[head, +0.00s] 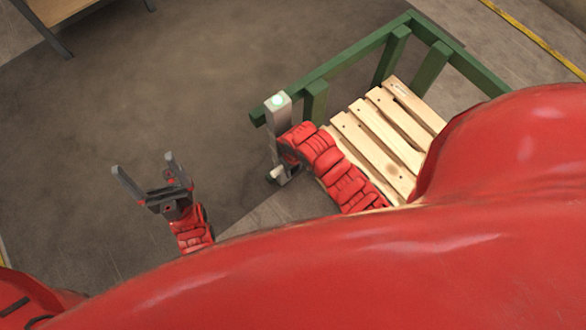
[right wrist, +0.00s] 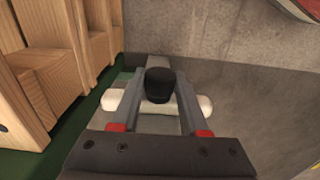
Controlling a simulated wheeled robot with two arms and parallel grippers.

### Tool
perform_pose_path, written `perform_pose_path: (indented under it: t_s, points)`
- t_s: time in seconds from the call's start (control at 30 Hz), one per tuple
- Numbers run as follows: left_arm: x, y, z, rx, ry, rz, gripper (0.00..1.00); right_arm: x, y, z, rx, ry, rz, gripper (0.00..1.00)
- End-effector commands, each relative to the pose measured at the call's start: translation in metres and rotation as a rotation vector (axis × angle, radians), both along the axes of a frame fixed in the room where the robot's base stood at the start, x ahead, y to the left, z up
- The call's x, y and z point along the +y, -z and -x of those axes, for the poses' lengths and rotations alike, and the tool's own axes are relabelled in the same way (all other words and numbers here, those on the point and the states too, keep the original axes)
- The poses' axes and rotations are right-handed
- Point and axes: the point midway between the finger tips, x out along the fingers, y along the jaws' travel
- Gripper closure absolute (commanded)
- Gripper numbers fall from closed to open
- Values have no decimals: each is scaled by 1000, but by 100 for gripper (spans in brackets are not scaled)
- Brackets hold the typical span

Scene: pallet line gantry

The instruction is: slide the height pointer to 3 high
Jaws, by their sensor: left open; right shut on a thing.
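A grey upright post (head: 280,122) with a lit green-white lamp on top stands at the corner of the green frame. In the right wrist view my right gripper (right wrist: 159,74) is shut on a black knob (right wrist: 158,86), which sits between its fingers. A pale rounded bar (right wrist: 203,104) lies crosswise behind the fingers. I cannot tell how the knob joins the pointer, and no height marks are readable. In the head view my right forearm hides most of that gripper beside the post. My left gripper (head: 145,163) is open and empty, over the floor, left of the post.
A slatted wooden pallet (head: 379,126) lies inside the green rail frame (head: 345,62), right of the post. Stacked wood (right wrist: 48,75) fills the left of the wrist view. A wooden table (head: 52,12) stands at upper left. The grey floor left of the post is clear.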

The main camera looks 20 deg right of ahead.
Motion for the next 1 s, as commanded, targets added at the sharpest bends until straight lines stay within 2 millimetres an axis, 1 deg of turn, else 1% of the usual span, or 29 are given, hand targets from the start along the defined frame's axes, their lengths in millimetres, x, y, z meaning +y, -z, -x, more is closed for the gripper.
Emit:
perform_pose_path:
  t_s: [0.03, 1.0]
  points:
    - [0, -5, 0, 0, 0, 0, 5, 0, -6, 0, -2, 0, -2, 100]
    - [0, -48, 0, 0, 0, 0, 5, 0, -59, -1, -2, 0, -1, 100]
